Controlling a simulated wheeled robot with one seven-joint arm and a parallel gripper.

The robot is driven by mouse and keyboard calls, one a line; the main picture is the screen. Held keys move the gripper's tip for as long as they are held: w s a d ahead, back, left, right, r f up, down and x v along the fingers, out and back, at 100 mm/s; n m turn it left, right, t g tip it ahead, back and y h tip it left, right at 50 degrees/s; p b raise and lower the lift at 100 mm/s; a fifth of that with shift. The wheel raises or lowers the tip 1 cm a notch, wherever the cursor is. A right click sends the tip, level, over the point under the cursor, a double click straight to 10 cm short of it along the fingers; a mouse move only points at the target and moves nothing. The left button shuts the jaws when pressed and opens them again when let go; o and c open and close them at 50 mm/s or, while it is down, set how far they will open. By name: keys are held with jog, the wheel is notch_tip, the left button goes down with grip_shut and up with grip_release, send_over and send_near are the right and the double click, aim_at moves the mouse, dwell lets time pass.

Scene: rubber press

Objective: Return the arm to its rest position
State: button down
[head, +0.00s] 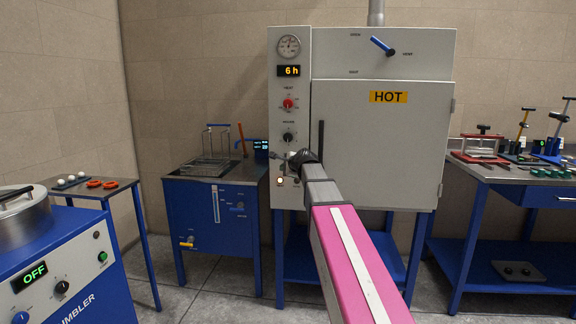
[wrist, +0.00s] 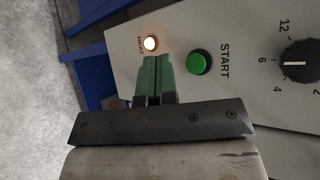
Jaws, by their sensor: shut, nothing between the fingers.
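My arm (head: 350,250), with a pink and white link, reaches forward from the bottom right of the head view to the front of the grey oven cabinet. My gripper (head: 290,157) is by the lower part of its control panel, partly hidden by my own wrist. In the wrist view my gripper (wrist: 157,58) has its green fingers together with nothing between them. The fingertips are beside the green START button (wrist: 199,64) and just below the lit HEAT lamp (wrist: 151,44). I cannot tell whether they touch the panel.
The oven (head: 380,150) has a shut door, a HOT sign and a display reading 6 h. A blue bath unit (head: 212,225) stands to its left, a tumbler (head: 60,260) at the near left. A bench (head: 500,176) with tools stands at right. Open floor lies between.

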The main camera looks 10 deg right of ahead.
dwell(0.6)
jog(key=s+f+n+g+h, duration=0.1)
jog(key=s+f+n+g, duration=0.15)
jog(key=s+f, duration=0.4)
jog(key=s+a+f+n+g, duration=0.1)
jog(key=s+f+n, duration=0.2)
jog(key=f, duration=0.6)
jog(key=s+f+n+g+h, duration=0.1)
jog(key=s+f+n+g, duration=0.2)
jog(key=f, duration=0.4)
jog(key=s+d+f+n+g+h, duration=0.1)
jog(key=s+f+n, duration=0.3)
jog(key=s+f, duration=0.4)
jog(key=s+f+n+g+h, duration=0.1)
jog(key=s+f+n+g, duration=0.3)
jog(key=s+f, duration=0.5)
jog(key=s+n, duration=0.1)
jog(key=s, duration=0.4)
jog(key=shift+s+d+f+h, duration=0.15)
jog(key=shift+s+d+h, duration=0.2)
jog(key=shift+s+h, duration=0.05)
